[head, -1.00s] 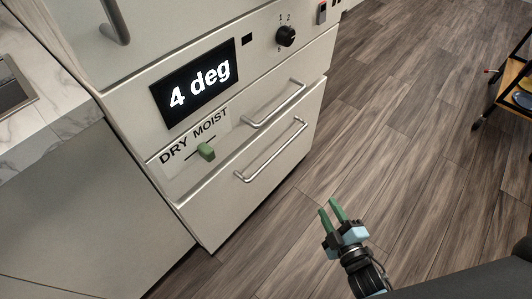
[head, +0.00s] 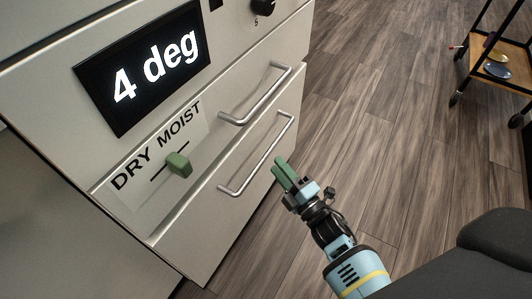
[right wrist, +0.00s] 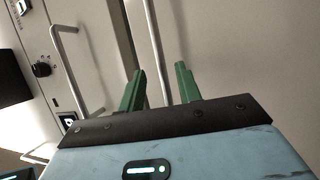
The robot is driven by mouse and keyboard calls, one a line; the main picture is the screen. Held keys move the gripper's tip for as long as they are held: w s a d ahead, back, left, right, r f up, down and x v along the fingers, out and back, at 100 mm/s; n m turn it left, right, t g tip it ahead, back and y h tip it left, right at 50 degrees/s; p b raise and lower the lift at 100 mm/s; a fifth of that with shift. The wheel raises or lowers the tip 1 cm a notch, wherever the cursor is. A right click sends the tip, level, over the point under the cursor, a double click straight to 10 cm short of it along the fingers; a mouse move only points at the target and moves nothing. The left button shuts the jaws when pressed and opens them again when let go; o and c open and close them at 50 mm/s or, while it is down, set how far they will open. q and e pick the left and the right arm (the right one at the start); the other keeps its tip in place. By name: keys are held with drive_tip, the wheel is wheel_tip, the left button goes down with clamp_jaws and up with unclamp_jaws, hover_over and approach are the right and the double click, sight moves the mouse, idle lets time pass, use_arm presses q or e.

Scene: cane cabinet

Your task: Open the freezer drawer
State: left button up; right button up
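The lower drawer (head: 205,222) of the white fridge unit is closed, with a long metal bar handle (head: 258,158). Above it is another closed drawer with a similar handle (head: 262,98). My right gripper (head: 281,164) is just to the right of the lower handle in the head view. In the right wrist view its two green fingers (right wrist: 160,85) are apart, and a handle bar (right wrist: 157,50) runs between them in the picture. I cannot tell whether the bar is within the fingers' reach. My left gripper is not in view.
The fridge front carries a "4 deg" display (head: 145,68), a green DRY/MOIST slider (head: 179,164) and a black knob (head: 263,7). A wheeled cart (head: 497,72) stands at the far right. The wood floor (head: 390,120) between is clear.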

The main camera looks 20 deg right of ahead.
sight(267, 152)
drive_tip(key=shift+b+x, duration=0.5)
drive_tip(key=shift+x, duration=2.5)
clamp_jaws()
